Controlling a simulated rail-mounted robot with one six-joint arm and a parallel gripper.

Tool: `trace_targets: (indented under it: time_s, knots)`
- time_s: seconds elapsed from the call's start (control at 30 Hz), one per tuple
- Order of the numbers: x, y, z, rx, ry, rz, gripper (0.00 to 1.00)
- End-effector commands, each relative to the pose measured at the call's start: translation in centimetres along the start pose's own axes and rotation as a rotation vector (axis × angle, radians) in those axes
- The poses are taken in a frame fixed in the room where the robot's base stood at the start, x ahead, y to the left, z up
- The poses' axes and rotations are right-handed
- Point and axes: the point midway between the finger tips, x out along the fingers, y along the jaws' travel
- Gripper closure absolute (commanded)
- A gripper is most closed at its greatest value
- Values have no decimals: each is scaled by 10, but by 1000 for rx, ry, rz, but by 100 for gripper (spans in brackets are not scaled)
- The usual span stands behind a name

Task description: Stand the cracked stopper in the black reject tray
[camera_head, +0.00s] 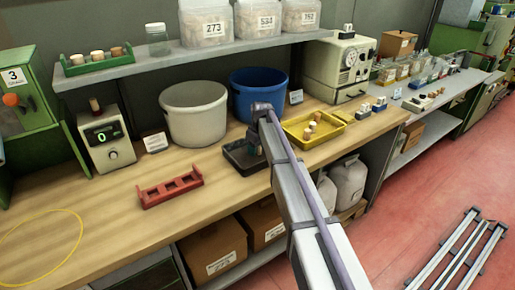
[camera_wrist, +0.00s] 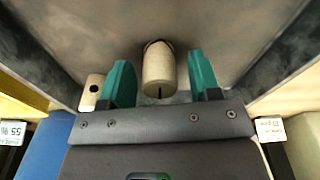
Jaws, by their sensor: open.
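The cracked stopper (camera_wrist: 157,66), tan cork with a dark slit in its end, appears to stand upright on the floor of the black reject tray. It lies between the two green fingers of my gripper (camera_wrist: 160,78), with a gap on each side. The black tray (camera_head: 233,165) is on the bench in the head view, and its dark walls show in the wrist view (camera_wrist: 277,52). My gripper is open over this tray. In the head view my arm hides part of the tray and the stopper.
A second stopper (camera_wrist: 91,93) with a dark spot stands just left of the fingers. The yellow tray (camera_head: 341,133), with several stoppers, is right of the black tray. A blue bin (camera_head: 257,93) and a white bin (camera_head: 193,113) stand behind. A red rack (camera_head: 170,190) is at left.

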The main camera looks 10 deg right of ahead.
Motion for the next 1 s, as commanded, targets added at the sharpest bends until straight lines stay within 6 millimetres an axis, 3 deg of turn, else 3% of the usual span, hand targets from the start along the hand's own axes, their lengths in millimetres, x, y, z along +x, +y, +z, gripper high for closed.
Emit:
trace_targets:
  time_s: [0.03, 0.4, 0.67, 0.77, 1.0]
  knots:
    - [-16, 0, -1, 0, 0, 0, 43]
    - [-109, 0, -1, 0, 0, 0, 43]
    - [-116, -4, 5, 6, -1, 0, 43]
    - [-120, -34, 46, 69, -15, 0, 43]
    - [-143, -174, 242, 446, -89, 20, 43]
